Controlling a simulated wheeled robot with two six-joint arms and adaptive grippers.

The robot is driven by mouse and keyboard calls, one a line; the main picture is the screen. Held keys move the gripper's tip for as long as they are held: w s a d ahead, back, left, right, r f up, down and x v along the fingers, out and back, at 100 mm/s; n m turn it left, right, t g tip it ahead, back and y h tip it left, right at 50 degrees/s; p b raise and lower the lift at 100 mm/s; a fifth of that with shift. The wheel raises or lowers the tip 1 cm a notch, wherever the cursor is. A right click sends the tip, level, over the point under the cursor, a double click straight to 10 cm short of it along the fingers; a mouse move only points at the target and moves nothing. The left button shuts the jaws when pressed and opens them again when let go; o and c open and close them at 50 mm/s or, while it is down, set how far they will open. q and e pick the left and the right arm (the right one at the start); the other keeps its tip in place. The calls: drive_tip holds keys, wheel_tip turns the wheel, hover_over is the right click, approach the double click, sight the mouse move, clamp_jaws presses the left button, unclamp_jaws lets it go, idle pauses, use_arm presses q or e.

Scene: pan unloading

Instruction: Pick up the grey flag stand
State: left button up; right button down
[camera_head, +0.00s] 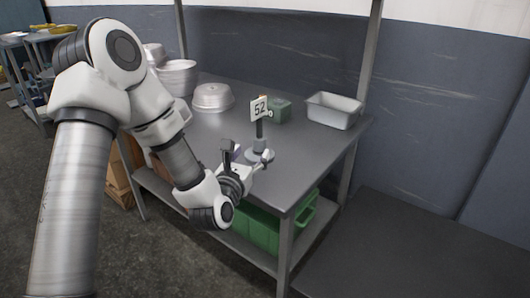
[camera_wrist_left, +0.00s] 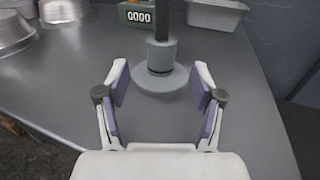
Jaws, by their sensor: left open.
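The grey flag stand (camera_head: 259,153) stands upright on the table near its front edge, with a dark post and a white sign reading 52 at its top. In the left wrist view, the stand (camera_wrist_left: 161,76) shows its round base and lower post; its top is cut off. My left gripper (camera_head: 247,157) is open just in front of the stand. In the left wrist view, the gripper's fingers (camera_wrist_left: 160,85) are apart, with the base just beyond and between their tips. Nothing is held. My right gripper is not in view.
A metal table (camera_head: 205,128) holds stacked pans (camera_head: 177,77), an upturned round pan (camera_head: 212,97), a green box (camera_head: 279,110) behind the stand, and a rectangular metal pan (camera_head: 333,111) at the right. A green crate (camera_head: 262,228) sits on the shelf below.

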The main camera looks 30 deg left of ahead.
sight(257, 145)
use_arm(q)
drive_tip(key=x, duration=0.5)
drive_tip(key=shift+w, duration=0.25)
drive_tip(key=shift+s, duration=0.1)
drive_tip(key=shift+c, duration=1.3)
clamp_jaws()
drive_tip(key=shift+r, duration=0.1)
